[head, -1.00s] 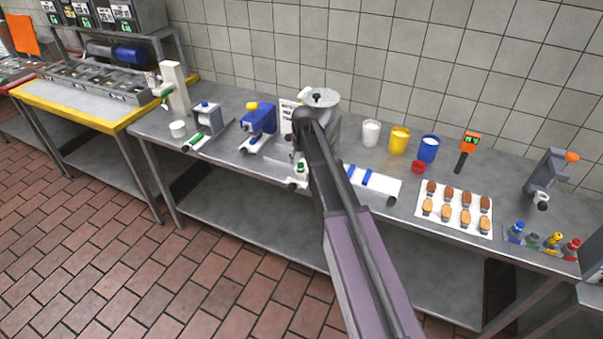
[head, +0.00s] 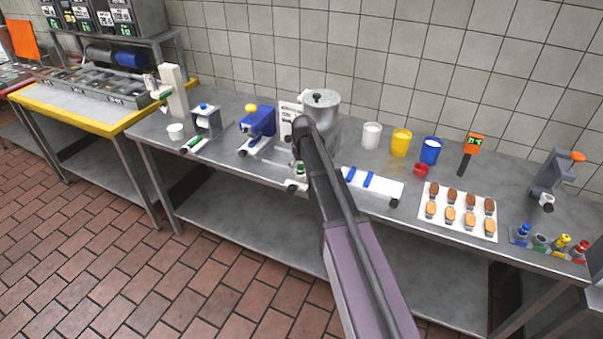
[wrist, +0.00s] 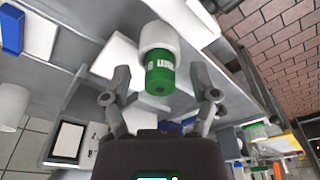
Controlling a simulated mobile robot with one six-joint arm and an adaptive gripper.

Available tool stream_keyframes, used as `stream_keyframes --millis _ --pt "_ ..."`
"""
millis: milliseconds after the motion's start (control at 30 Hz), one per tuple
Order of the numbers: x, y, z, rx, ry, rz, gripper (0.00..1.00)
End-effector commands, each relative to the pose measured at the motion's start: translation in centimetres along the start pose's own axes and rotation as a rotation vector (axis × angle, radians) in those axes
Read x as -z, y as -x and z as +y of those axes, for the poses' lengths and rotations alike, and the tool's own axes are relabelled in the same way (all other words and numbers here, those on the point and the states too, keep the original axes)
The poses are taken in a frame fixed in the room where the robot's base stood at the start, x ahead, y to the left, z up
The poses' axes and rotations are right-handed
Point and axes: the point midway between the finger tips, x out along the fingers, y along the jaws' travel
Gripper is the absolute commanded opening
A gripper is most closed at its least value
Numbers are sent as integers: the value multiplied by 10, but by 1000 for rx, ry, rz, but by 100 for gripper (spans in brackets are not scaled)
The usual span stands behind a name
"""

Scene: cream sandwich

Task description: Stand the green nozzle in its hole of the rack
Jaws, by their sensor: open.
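In the wrist view a green cylinder with white lettering (wrist: 160,76), which looks like the green nozzle, has a white collar at its far end. My gripper (wrist: 160,84) is open, with one finger on each side of the green part and visible gaps. In the head view a small green piece (head: 299,169) shows on a white fitting near the table's front edge, beside my arm, which hides most of my gripper. The rack (head: 516,241) stands at the far right front of the table. Blue, yellow and red nozzles stand in it, with a low green spot between blue and yellow.
A steel pot (head: 321,103) stands behind my arm. To the right are white, yellow and blue cups (head: 430,150), a small red cup (head: 421,170) and a white tray of biscuits (head: 458,228). A blue machine (head: 258,124) stands to the left.

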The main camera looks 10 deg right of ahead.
Motion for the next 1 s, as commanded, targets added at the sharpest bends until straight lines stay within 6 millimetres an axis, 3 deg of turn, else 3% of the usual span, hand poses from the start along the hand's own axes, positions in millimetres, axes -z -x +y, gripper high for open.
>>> stream_keyframes --millis 167,267,433,1000 --pt "0 0 0 0 0 0 76" --pt "0 0 0 0 0 0 52" --pt "0 0 0 0 0 0 2" --pt "1 5 -1 0 1 0 0"
